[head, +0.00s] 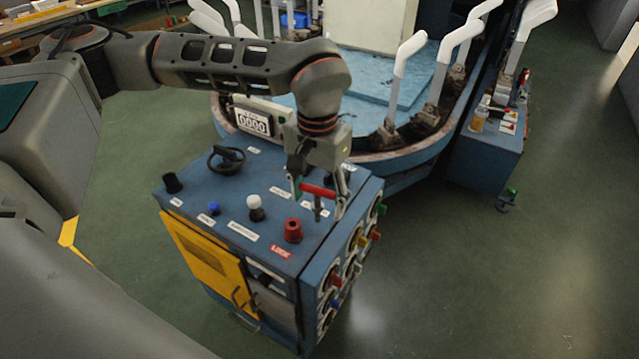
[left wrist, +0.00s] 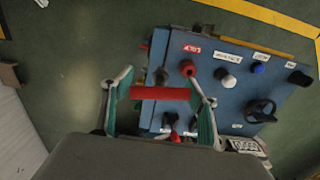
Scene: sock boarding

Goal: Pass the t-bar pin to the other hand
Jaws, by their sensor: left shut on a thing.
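The t-bar pin (head: 318,191) has a red crossbar and a dark stem pointing down. My left gripper (head: 319,188) is shut on it and holds it above the right part of the blue cabinet's top. In the left wrist view, the red crossbar (left wrist: 160,93) lies across between the two fingers of the left gripper (left wrist: 160,85), one at each end. The stem is hardly visible there. A red round fitting (head: 293,230) near the LOCK label stands on the cabinet top, in front and to the left of the pin. My right gripper is in neither view.
The blue cabinet (head: 215,262) carries a black handwheel (head: 226,159), a white knob (head: 255,206), a blue knob (head: 214,208) and a counter display (head: 252,123). Colored handles line its right side. A round machine with white-covered levers (head: 405,60) stands behind. Green floor at the right is clear.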

